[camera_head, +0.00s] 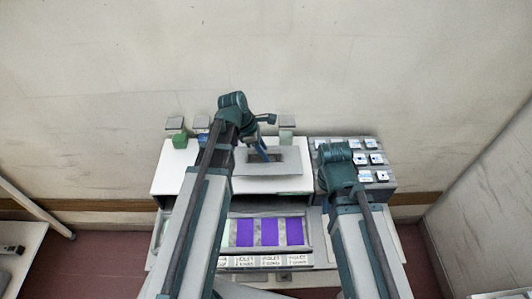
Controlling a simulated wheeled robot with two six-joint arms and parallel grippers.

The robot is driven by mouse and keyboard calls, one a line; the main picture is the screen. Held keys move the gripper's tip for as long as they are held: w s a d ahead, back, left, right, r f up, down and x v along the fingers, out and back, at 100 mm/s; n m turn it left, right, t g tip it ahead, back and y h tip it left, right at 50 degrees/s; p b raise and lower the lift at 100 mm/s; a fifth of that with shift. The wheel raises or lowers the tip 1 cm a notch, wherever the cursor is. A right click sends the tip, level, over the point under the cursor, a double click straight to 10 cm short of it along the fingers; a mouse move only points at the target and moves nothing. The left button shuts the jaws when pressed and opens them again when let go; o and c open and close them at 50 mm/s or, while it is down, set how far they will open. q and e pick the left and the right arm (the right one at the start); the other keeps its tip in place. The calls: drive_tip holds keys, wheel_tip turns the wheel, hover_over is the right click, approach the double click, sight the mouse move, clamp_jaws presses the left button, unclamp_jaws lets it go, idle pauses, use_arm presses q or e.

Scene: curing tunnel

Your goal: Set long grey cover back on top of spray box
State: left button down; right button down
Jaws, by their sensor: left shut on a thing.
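The spray box (180,177) is the wide white box against the wall, at the middle of the head view. A long grey piece (241,166), which looks like the cover, lies at or just above the right part of its top; a darker rectangle shows in its middle. My left gripper (263,154) reaches down to this grey piece and is shut on it. I cannot tell whether the piece touches the box top. My right arm's wrist is in front of the right end of the box; its fingers are hidden.
Purple panels (245,232) lie in a bay below, above a row of labels (272,261). A grey rack (383,175) with several white-and-blue pieces stands at the right. Small blocks (179,140) stand along the back edge. A white table (22,245) is at the far left.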

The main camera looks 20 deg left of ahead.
sight(261, 160)
use_arm(q)
drive_tip(key=shift+f, duration=0.2)
wheel_tip(261, 160, down, 6)
drive_tip(key=b, duration=0.6)
drive_tip(key=shift+f+b, duration=0.3)
drive_tip(key=shift+b, duration=0.2)
idle(0.3)
drive_tip(key=c, duration=0.6)
unclamp_jaws()
drive_tip(key=p+v, duration=1.1)
drive_tip(key=v, duration=0.1)
drive_tip(key=shift+r+p, duration=0.25)
drive_tip(key=shift+p, duration=0.05)
drive_tip(key=shift+s+a+r+p, duration=0.15)
drive_tip(key=shift+a+r+p, duration=0.2)
drive_tip(key=shift+r+p, duration=0.25)
